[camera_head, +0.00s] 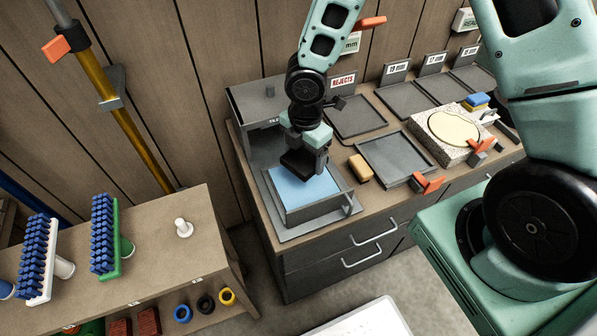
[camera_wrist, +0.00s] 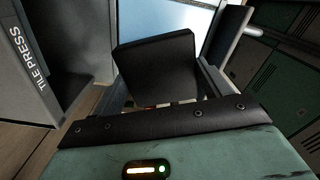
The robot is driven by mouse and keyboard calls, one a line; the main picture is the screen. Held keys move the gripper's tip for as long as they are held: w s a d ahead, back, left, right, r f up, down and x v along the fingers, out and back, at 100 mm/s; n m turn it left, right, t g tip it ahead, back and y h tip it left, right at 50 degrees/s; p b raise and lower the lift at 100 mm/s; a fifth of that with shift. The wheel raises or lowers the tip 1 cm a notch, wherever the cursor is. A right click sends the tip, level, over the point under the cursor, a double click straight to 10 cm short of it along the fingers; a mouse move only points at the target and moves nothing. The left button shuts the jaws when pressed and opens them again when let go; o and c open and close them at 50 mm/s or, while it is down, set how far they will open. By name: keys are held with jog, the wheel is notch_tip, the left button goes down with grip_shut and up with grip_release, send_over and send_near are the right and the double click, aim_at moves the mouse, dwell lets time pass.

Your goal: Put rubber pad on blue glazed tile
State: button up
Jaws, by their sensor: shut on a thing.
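My gripper (camera_head: 305,146) is shut on the black rubber pad (camera_wrist: 158,68) and is just above the press bed in the head view. The pad is a dark, flat, squarish slab, tilted in the wrist view. The blue glazed tile (camera_head: 301,188) lies in the grey frame of the tile press (camera_head: 313,214), below my gripper. The tile also shows as a pale, shiny surface behind the pad in the wrist view (camera_wrist: 182,27). The pad overlaps the tile's far part in the picture; I cannot tell whether they touch. The fingertips are mostly hidden.
The press housing (camera_head: 256,104) stands behind the tile at left. A tan block (camera_head: 360,168) and an empty grey tray (camera_head: 398,155) are to the right. A speckled slab with a cream disc (camera_head: 454,128) is farther right. A side bench (camera_head: 150,250) holds brushes.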

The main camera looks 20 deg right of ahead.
aim_at(305, 157)
jog(key=shift+f+b, duration=0.3)
jog(key=shift+f, duration=3.3)
jog(key=shift+f, duration=0.15)
jog(key=o, duration=1.1)
notch_tip(305, 157, up, 12)
jog(key=shift+r+p, duration=0.15)
jog(key=shift+p, duration=0.8)
jog(key=s+a+r+m, duration=0.3)
jog(key=s+r+m, duration=0.4)
jog(key=s, duration=0.3)
jog(key=s+a+r+m, duration=0.3)
jog(key=s+r+m, duration=0.5)
jog(key=s+r, duration=0.2)
jog(key=shift+a+y, duration=0.15)
jog(key=shift+y, duration=0.15)
